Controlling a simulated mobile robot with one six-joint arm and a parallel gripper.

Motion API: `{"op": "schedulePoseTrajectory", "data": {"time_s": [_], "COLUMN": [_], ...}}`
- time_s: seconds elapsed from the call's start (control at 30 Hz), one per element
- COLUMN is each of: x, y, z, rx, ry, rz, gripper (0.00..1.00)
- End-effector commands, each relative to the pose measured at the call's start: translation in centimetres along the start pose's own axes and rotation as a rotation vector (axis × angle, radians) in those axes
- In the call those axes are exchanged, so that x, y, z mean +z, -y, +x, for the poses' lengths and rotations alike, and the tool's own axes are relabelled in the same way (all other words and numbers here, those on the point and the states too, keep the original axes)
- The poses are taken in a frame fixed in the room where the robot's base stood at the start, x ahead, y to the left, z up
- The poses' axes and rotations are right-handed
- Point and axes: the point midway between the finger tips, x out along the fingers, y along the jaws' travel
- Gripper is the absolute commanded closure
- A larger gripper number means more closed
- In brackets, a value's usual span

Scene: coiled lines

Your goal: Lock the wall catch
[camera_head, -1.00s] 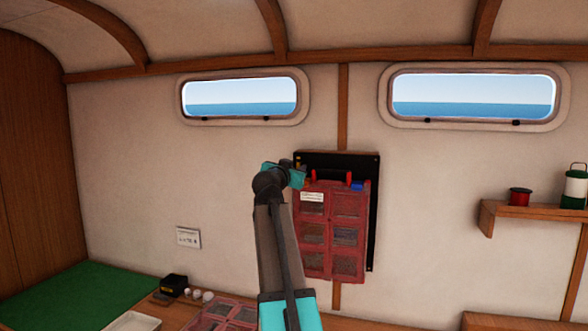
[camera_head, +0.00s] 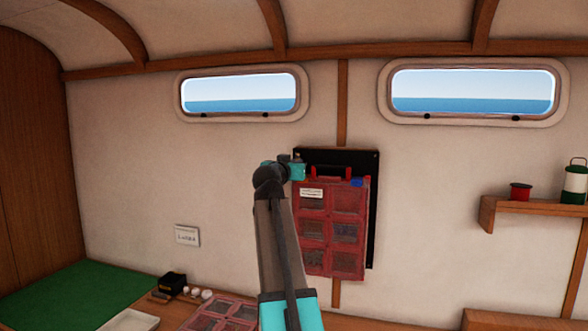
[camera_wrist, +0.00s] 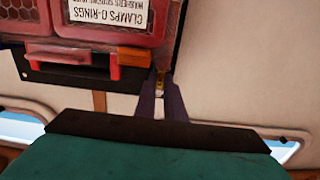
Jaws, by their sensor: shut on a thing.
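A red case (camera_head: 330,218) with clear compartments hangs on a black wall board (camera_head: 372,225). In the wrist view the case (camera_wrist: 105,28) appears upside down, with a white label, and the dark board (camera_wrist: 70,75) shows beyond its edge. A small brass-coloured catch (camera_wrist: 160,77) sits at the board's corner, beside an orange block (camera_wrist: 135,57) on the case's edge. My gripper (camera_wrist: 162,95) is closed with its fingertips on the catch. In the head view my gripper (camera_head: 299,169) is at the board's upper left and hides the catch.
The case's red handle (camera_head: 331,172) and a blue tab (camera_head: 357,182) are right of my gripper. Another compartment case (camera_head: 215,315) lies on the counter below, near a black box (camera_head: 173,281). A shelf (camera_head: 530,208) is on the right. The wall around the board is clear.

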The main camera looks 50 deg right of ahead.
Motion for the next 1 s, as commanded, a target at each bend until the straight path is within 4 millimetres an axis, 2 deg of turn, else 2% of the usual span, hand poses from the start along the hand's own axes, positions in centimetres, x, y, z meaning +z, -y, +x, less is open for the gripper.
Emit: {"op": "schedulePoseTrajectory", "data": {"time_s": [0.37, 0.4, 0.5, 0.83, 1.0], "x": [0.32, 0.33, 0.29, 0.14, 0.16], "y": [-0.30, -0.29, -0.25, -0.11, -0.09], "z": [-0.02, -0.02, -0.02, -0.09, -0.77], "rx": [0.006, 0.006, 0.005, 0.002, 0.001], "ry": [0.007, 0.007, 0.006, 0.003, 0.001], "rz": [-0.025, -0.025, -0.025, -0.023, -0.022], "gripper": [1.00, 0.89, 0.72, 0.72, 0.72]}}
